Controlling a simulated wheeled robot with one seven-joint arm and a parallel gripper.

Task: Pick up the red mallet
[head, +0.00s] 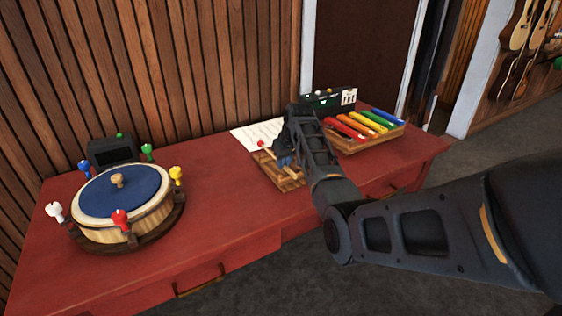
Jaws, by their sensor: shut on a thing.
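The red mallet (261,144) shows as a small red ball head on a thin stick at the left of my gripper. My gripper (283,161) is low over a wooden tray (292,184) on the red table and is shut on the mallet's stick. The fingers are small and dark here, and my arm hides part of the grip and the tray's right side. I cannot tell whether the mallet still touches the tray.
A xylophone with coloured bars (366,124) stands just right of my arm. A white sheet (257,134) lies behind the tray. A round blue-topped drum (126,193) with coloured pegs stands at the left. The red table (225,205) is clear between drum and tray.

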